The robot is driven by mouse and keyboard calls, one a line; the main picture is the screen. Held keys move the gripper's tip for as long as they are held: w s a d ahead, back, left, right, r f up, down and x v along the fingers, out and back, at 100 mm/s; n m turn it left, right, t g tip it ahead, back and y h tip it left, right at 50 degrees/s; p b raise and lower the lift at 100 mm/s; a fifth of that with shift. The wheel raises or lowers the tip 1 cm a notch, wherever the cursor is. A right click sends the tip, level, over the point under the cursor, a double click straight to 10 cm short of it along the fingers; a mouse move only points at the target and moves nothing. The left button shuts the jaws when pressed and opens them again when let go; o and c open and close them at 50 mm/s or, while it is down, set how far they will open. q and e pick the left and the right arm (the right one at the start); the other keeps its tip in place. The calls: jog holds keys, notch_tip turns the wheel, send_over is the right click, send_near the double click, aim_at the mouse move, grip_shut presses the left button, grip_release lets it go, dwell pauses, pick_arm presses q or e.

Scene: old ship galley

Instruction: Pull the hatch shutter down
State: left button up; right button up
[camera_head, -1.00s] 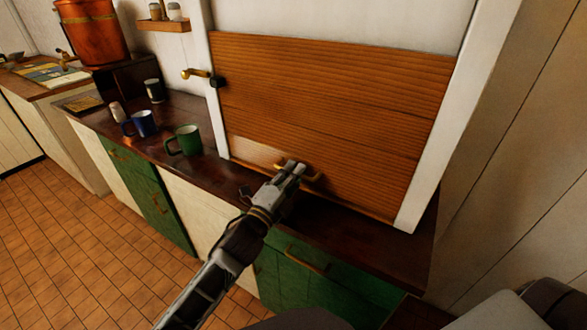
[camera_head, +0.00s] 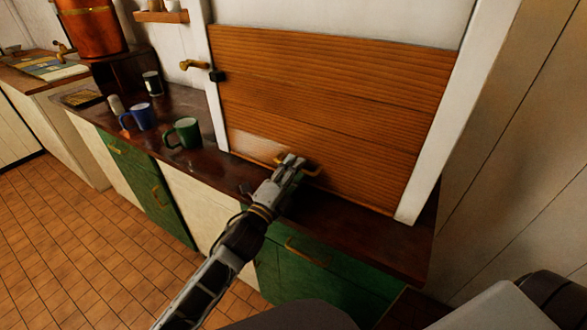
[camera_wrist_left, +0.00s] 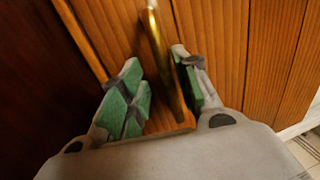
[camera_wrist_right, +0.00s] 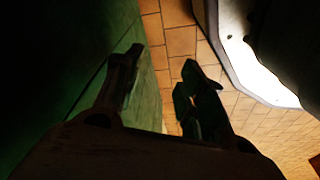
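The wooden hatch shutter (camera_head: 330,100) is a slatted brown panel between white posts. It is down, with its lower edge at or very near the dark counter; I cannot tell if it touches. My left gripper (camera_head: 293,163) is at the brass handle (camera_head: 312,171) low on the shutter. In the left wrist view the handle bar (camera_wrist_left: 162,60) passes between the open fingers (camera_wrist_left: 160,85). The bar is close to the right finger and apart from the left one. My right gripper (camera_wrist_right: 158,75) is open and empty, over the tiled floor beside a green surface.
A brass lever with a black block (camera_head: 217,76) is at the shutter's left post. A green mug (camera_head: 186,132), a blue mug (camera_head: 142,117) and a dark cup stand on the counter (camera_head: 360,230) to the left. Green drawers are below. A pale wall (camera_head: 520,150) is at the right.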

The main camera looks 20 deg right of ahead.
pick_arm(q)
jog(key=shift+r, duration=0.15)
jog(key=shift+s+a, duration=0.1)
jog(key=v, duration=1.1)
jog(key=shift+s+a, duration=0.25)
jog(key=shift+a, duration=0.05)
dwell(0.8)
